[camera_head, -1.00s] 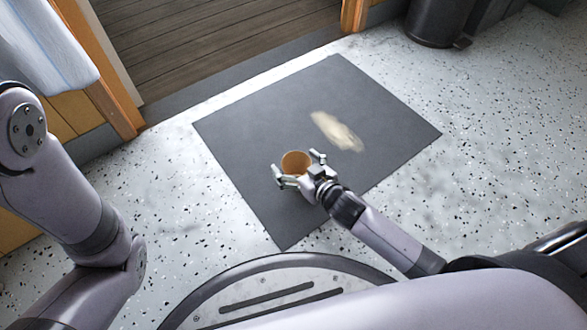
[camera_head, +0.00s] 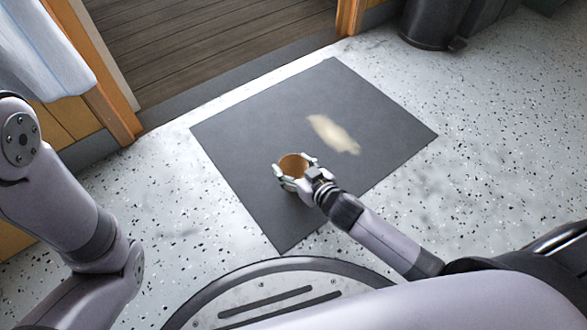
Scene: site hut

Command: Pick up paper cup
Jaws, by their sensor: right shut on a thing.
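The paper cup (camera_head: 293,164) is brown and round-mouthed, seen from above over the dark mat (camera_head: 240,130). My right gripper (camera_head: 292,172) is shut on the cup, with a finger on either side of it. The gripper hides the cup's lower part, so I cannot tell whether its base touches the mat. My left arm comes in at the left edge; its gripper is out of view.
A pale beige patch (camera_head: 333,134) lies on the mat behind the cup. A dark bin (camera_head: 432,22) stands at the top right. An orange wooden door frame (camera_head: 110,100) borders the plank floor at the top left. The speckled floor (camera_head: 480,130) to the right is clear.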

